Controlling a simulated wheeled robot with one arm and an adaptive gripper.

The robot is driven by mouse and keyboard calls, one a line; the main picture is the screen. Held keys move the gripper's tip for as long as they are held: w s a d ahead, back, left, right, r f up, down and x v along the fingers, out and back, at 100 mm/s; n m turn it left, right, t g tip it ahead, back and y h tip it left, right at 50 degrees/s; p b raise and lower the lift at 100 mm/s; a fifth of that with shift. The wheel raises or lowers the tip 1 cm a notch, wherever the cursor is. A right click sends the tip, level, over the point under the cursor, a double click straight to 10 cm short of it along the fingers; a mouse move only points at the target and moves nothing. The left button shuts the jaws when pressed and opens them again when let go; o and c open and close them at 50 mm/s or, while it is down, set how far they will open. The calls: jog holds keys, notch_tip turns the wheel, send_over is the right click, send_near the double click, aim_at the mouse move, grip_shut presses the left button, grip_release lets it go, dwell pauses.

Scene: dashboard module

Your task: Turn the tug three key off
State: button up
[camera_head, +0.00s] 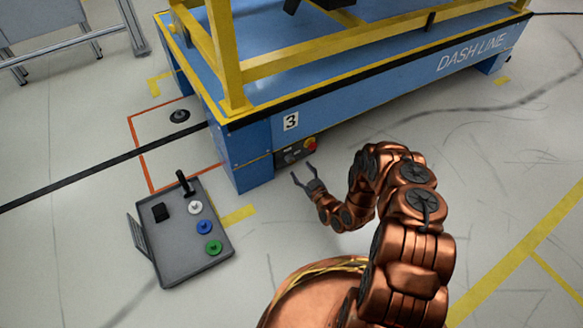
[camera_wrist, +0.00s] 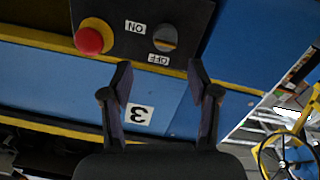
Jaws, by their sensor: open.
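The blue tug (camera_head: 262,135) carries a "3" label and a black control panel (camera_head: 292,153) on its low side. In the wrist view the panel (camera_wrist: 128,30) appears upside down. It has a round grey key switch (camera_wrist: 165,38) with a slanted dark bar across it. The ON label (camera_wrist: 135,27) is to the left of the switch and the OFF label (camera_wrist: 158,59) below it. I cannot tell which label the key points to. My gripper (camera_head: 303,171) is open and empty in front of the panel, apart from it. Its fingers (camera_wrist: 160,78) spread to either side below the switch.
A red button on a yellow base (camera_wrist: 92,38) sits beside the switch on the panel. A grey tray (camera_head: 172,252) with coloured knobs and a black lever lies on the floor to the left. Yellow rails (camera_head: 330,60) stand above the tug. The floor (camera_head: 500,200) to the right is clear.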

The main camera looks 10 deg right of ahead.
aim_at(291, 160)
jog(key=shift+t, duration=0.3)
jog(key=shift+a+f+b+x, duration=0.15)
jog(key=shift+b+x, duration=0.3)
jog(key=shift+x, duration=0.75)
jog(key=shift+a+f+b+x, duration=0.15)
jog(key=shift+b+x, duration=0.3)
jog(key=shift+x, duration=0.75)
jog(key=shift+a+f+b+x, duration=0.15)
jog(key=shift+b+x, duration=0.3)
jog(key=shift+x, duration=0.7)
jog(key=shift+d, duration=0.1)
jog(key=shift+c, duration=0.4)
grip_shut()
